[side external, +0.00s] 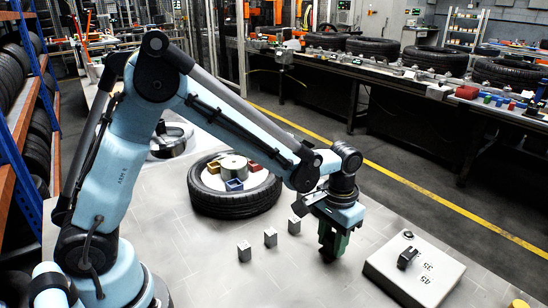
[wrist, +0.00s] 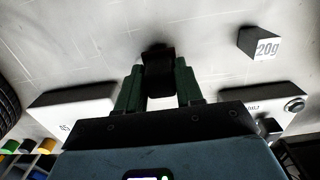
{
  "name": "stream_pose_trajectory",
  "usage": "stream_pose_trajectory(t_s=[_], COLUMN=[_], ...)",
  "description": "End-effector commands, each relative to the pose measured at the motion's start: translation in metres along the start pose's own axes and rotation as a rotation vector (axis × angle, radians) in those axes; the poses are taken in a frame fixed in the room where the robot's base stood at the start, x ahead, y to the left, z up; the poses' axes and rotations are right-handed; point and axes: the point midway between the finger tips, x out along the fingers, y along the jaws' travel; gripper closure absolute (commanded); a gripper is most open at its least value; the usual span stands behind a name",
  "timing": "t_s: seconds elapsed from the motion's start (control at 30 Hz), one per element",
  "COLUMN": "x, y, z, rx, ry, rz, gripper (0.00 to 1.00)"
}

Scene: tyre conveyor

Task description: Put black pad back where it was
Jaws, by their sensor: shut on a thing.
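My gripper (side external: 332,245) hangs low over the grey table, left of the white box (side external: 388,285). In the wrist view its green fingers (wrist: 159,88) are shut on the black pad (wrist: 158,73). In the side view the pad blends with the dark fingertips, and I cannot tell whether it touches the table. The white box has printed numbers 35 and 45, a dark knob (side external: 408,235) and a small black block (side external: 407,258) on top. The white box also shows in the wrist view (wrist: 75,108), partly hidden behind my gripper.
Three small grey weight blocks (side external: 270,237) stand in a row left of my gripper; one marked 20g (wrist: 261,45) shows in the wrist view. A tyre (side external: 235,208) lies behind them, with coloured bins (side external: 234,185) inside. Bare table lies around my gripper.

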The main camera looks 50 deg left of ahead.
Motion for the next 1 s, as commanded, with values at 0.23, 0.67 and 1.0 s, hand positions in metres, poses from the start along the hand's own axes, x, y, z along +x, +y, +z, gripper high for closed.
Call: stream_pose_trajectory(t_s=[0.23,0.67,1.0], x=[0.0087,0.0111,0.0079], y=[0.0001,0.0002,0.0001], z=[0.0,0.0,0.0002], rx=[0.0,0.0,0.0], ry=[0.0,0.0,0.0], rz=[0.0,0.0,0.0], gripper=[0.97,0.38,0.38])
